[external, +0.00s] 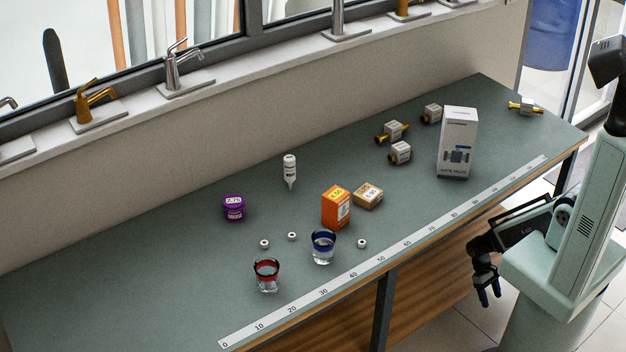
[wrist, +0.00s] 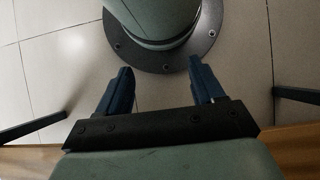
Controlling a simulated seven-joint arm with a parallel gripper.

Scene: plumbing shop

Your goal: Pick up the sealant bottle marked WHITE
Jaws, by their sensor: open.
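A small white sealant bottle (external: 290,172) stands nozzle down near the back middle of the green counter (external: 130,270) in the external view. It has a dark label band, too small to read. My gripper (external: 488,290) hangs low at the right, off the counter's front edge and well away from the bottle. In the wrist view my gripper (wrist: 158,88) shows two blue fingers spread apart with nothing between them, over the floor. The bottle is not in the wrist view.
Near the bottle are a purple tub (external: 234,208), an orange box (external: 336,207), a cardboard box (external: 368,195), a red-rimmed glass (external: 267,275) and a blue-rimmed glass (external: 323,246). A tall white box (external: 457,143) and several valves stand right. A ruler strip (external: 400,247) lines the front edge.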

